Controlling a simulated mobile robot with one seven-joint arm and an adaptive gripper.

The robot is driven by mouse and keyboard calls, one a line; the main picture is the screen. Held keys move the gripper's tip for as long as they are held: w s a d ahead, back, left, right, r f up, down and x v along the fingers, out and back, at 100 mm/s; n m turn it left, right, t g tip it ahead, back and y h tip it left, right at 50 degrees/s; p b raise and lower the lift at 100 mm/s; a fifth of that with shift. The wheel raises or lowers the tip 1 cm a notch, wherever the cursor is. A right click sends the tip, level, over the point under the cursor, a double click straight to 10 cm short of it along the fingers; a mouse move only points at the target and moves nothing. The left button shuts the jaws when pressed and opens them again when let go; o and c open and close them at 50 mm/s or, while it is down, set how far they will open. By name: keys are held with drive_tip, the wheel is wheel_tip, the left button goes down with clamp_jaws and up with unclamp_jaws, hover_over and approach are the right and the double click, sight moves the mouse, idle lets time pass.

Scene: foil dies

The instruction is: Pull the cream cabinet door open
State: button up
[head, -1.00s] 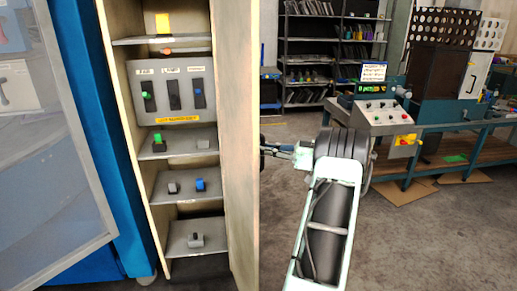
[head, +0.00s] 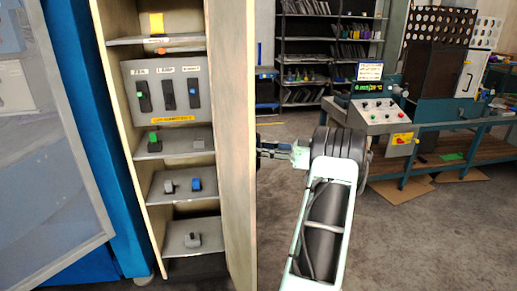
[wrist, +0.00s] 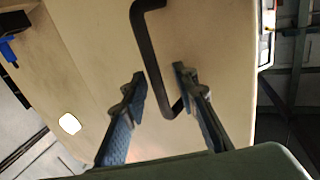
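The cream cabinet stands open in the head view, with its cream door (head: 230,150) swung out on the right side. The wrist view shows the door's outer face (wrist: 90,60) with a black bar handle (wrist: 152,70). My gripper (wrist: 160,85) is open, with one finger on each side of the handle bar. Small gaps show between the bar and the fingers, so I see no firm hold. In the head view my gripper (head: 272,150) is at the door's right edge, its fingertips hidden behind the door.
Inside the cabinet are several shelves and a grey switch panel (head: 167,92). A blue frame with a clear panel (head: 50,170) stands close on the left. A console (head: 375,112) and blue workbench (head: 440,140) stand at the right. The floor (head: 420,240) right of my arm is clear.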

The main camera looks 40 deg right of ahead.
drive_tip(key=shift+w, duration=0.15)
drive_tip(key=v, duration=1.2)
drive_tip(key=shift+w+r, duration=0.1)
